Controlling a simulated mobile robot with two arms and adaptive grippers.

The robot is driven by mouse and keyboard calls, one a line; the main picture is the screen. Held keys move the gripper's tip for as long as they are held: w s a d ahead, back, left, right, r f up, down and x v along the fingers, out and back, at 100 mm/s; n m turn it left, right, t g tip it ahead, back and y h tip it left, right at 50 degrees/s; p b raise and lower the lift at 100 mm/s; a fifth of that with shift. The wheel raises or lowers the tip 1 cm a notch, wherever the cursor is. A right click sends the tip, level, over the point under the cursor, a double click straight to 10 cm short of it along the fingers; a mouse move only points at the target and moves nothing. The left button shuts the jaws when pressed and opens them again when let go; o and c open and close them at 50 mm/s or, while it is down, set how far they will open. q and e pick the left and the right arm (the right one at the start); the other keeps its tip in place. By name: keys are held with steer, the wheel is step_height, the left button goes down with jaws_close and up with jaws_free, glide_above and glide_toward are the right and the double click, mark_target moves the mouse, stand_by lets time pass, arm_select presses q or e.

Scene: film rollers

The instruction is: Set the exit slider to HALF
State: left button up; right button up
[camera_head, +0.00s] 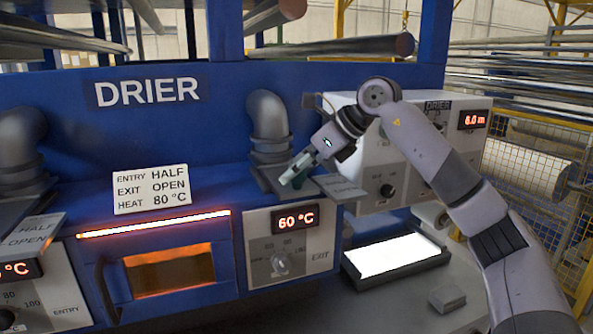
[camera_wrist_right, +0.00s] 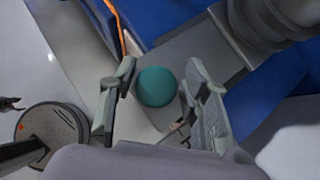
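The exit slider's round teal knob (camera_wrist_right: 156,87) sits on a grey plate in the right wrist view. My right gripper (camera_wrist_right: 162,92) is open, with one finger on each side of the knob and gaps visible between them. In the head view my right gripper (camera_head: 298,172) is at the grey exit plate (camera_head: 264,182) below the bent duct, and its fingers mostly hide the knob. The exit label plate (camera_head: 340,188) beside it is too blurred to read, so I cannot tell the slider's setting. My left gripper is not in view.
A white sign (camera_head: 152,189) reads ENTRY HALF, EXIT OPEN, HEAT 80 °C. The exit panel's display (camera_head: 296,219) shows 60 °C above a dial (camera_head: 280,263). The bent grey duct (camera_head: 268,125) rises close behind the gripper. A lit white panel (camera_head: 392,255) lies at lower right.

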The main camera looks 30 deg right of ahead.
steer(key=shift+o, duration=0.6)
steer(key=shift+s+r, duration=0.1)
steer(key=shift+s, duration=0.15)
steer(key=v, duration=1.2)
